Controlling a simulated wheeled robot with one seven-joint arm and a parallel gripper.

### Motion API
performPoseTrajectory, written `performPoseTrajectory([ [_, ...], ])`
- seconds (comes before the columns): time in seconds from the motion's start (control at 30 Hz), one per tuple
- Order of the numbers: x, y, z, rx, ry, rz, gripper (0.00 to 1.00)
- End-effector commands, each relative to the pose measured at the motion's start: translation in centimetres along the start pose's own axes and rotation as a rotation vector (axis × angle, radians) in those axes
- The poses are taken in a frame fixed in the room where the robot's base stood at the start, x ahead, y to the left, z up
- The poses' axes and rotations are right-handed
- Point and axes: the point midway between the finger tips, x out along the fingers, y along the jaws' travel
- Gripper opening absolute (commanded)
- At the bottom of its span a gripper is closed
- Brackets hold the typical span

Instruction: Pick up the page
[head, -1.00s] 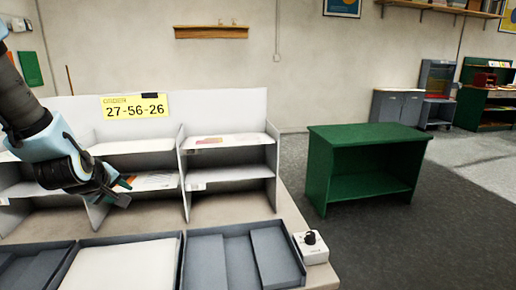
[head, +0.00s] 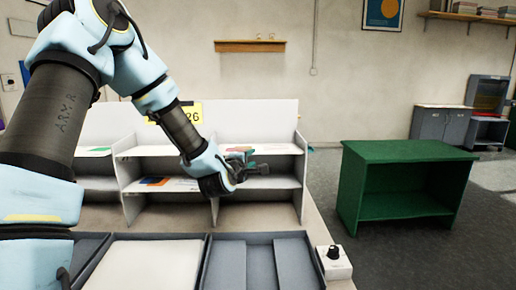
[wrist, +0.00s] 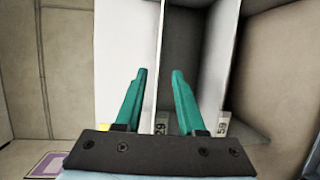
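Flat sheets lie in the white shelf unit (head: 284,122); I cannot tell which one is the page. One with orange and blue (head: 165,184) lies on the middle column's lower shelf. A pale sheet with green (head: 95,151) lies on the upper left shelf. Coloured paper partly shows on the upper right shelf, behind my arm. My gripper (head: 255,165) is in front of the right column. In the wrist view, its teal fingers (wrist: 158,73) are apart, with nothing held between them and a white upright panel (wrist: 185,50) beyond.
Grey trays (head: 262,238) and a pale board (head: 150,265) lie in front of the shelves. A small box with a black knob (head: 334,262) sits at the table's right edge. A green open cabinet (head: 400,152) stands apart on the right, with bare floor around it.

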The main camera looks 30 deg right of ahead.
Motion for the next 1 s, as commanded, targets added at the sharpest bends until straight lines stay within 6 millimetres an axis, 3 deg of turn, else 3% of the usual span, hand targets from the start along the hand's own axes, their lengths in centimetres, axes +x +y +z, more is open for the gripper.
performPoseTrajectory([
  [0.33, 4.3, 0.5, 0.1, 0.001, -0.001, -0.002, 0.39],
  [0.67, 4.9, 0.3, 0.0, 0.002, -0.001, -0.001, 0.38],
  [1.0, 4.9, 0.3, 0.0, 0.002, 0.000, -0.001, 0.00],
])
